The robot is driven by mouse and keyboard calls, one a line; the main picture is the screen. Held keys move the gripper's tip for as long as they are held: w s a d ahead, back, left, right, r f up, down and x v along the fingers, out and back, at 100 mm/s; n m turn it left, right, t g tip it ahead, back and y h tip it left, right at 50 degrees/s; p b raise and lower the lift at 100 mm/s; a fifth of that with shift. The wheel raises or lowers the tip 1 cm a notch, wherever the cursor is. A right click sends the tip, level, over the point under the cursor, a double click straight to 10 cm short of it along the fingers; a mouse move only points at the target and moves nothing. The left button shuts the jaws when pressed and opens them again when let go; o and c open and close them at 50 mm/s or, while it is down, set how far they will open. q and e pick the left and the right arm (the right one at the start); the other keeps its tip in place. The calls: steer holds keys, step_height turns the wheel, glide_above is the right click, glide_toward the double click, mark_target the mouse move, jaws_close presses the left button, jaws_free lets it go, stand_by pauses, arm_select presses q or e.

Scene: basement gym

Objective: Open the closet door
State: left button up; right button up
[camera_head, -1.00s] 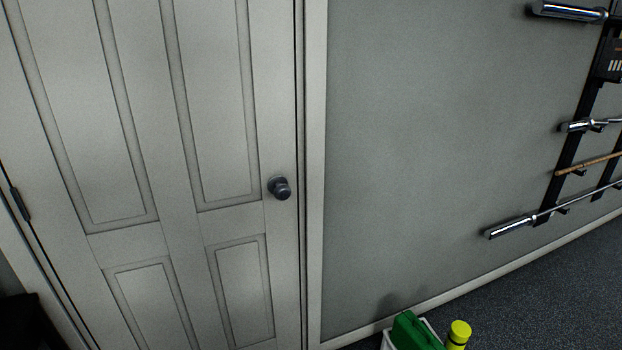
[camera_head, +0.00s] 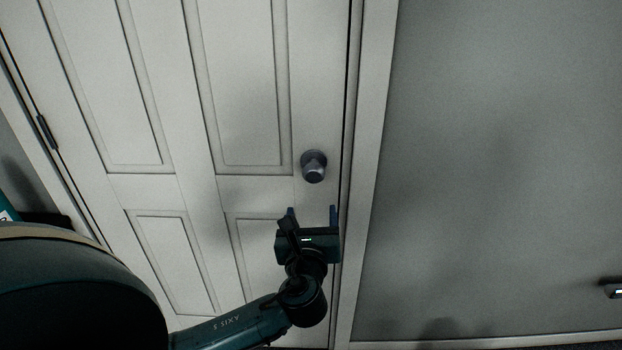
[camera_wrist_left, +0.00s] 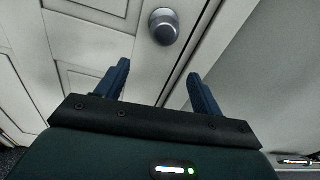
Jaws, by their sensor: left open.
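The closet door (camera_head: 200,195) is a pale panelled door, and it stands shut in its frame. Its round dark grey knob (camera_head: 314,167) sits near the right edge of the door. My left gripper (camera_head: 312,212) is just below the knob in the head view, with its two fingers apart and nothing between them. In the left wrist view the knob (camera_wrist_left: 164,27) lies beyond the open fingertips (camera_wrist_left: 160,68), towards the top, and is not touched. My right gripper is not in view.
A hinge (camera_head: 47,132) is on the door's left edge. The door frame (camera_head: 371,160) and a bare grey wall (camera_head: 490,170) are to the right. A dark metal-tipped object (camera_head: 613,290) shows at the far right edge.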

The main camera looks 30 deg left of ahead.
mark_target(314, 170)
arm_select(q)
steer(key=shift+m+y, duration=0.4)
steer(key=shift+m, duration=0.1)
steer(key=x, duration=0.4)
steer(key=r+x, duration=0.1)
steer(key=x, duration=0.4)
steer(key=r+x, duration=0.1)
steer(key=x, duration=0.4)
steer(key=shift+w+d+r, duration=0.1)
steer(key=shift+w+r, duration=0.05)
steer(key=shift+r, duration=0.05)
steer(key=shift+c, duration=0.5)
steer(key=c, duration=1.1)
